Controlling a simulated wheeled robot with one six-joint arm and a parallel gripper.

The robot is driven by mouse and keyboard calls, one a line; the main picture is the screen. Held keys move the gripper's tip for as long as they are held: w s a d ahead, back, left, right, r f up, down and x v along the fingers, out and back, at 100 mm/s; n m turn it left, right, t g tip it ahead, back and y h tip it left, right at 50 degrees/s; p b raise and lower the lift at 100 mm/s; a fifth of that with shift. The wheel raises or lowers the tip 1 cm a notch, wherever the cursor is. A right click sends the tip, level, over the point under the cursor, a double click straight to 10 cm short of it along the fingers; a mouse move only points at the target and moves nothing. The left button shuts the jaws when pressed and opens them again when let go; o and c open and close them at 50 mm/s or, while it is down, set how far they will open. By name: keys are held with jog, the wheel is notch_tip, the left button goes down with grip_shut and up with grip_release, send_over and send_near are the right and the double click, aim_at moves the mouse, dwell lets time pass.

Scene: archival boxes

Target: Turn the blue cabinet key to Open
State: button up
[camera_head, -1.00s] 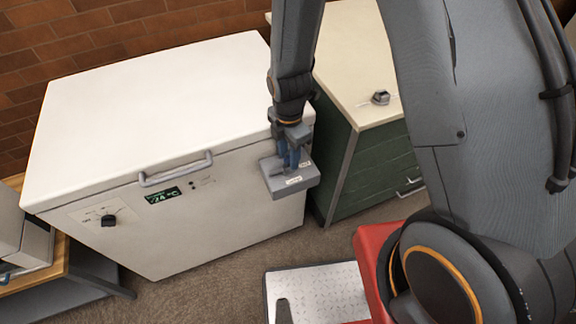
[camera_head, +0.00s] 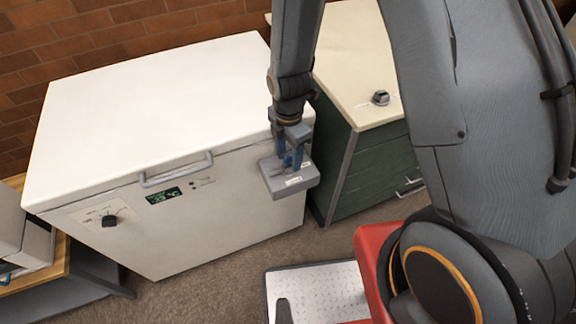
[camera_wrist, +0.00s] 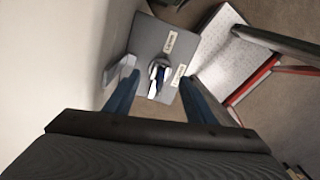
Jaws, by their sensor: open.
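A grey lock box (camera_head: 279,184) with two small white labels is mounted on the front right of the white chest. In the wrist view the box (camera_wrist: 147,38) has a round lock with the key (camera_wrist: 154,70), which shows white and blue. The labels are too small to read, and I cannot tell which one the key points at. My gripper (camera_head: 291,163) is over the box from above, its blue fingers apart. In the wrist view the open gripper (camera_wrist: 158,94) has one finger on each side of the key, with gaps visible.
The white chest (camera_head: 150,100) has a front handle (camera_head: 176,170), a lit display (camera_head: 163,196) and a black knob (camera_head: 109,220). A green cabinet (camera_head: 370,170) with a cream top and a small knob (camera_head: 380,98) stands close to the right.

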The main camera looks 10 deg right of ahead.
jog(key=shift+r+p, duration=2.95)
jog(key=shift+r, duration=1.35)
jog(key=s+d+r+m+b, duration=0.3)
jog(key=s+d+r+m, duration=0.1)
jog(key=m, duration=0.7)
jog(key=s+d+r+m+t+b, duration=0.1)
jog(key=s+d+r+m+b, duration=0.2)
jog(key=m, duration=0.9)
jog(key=d+r+b, duration=0.1)
jog(key=d+r, duration=0.2)
jog(key=d, duration=0.2)
jog(key=shift+s+d+r, duration=0.3)
jog(key=shift+s+r, duration=0.05)
jog(key=shift+r, duration=0.05)
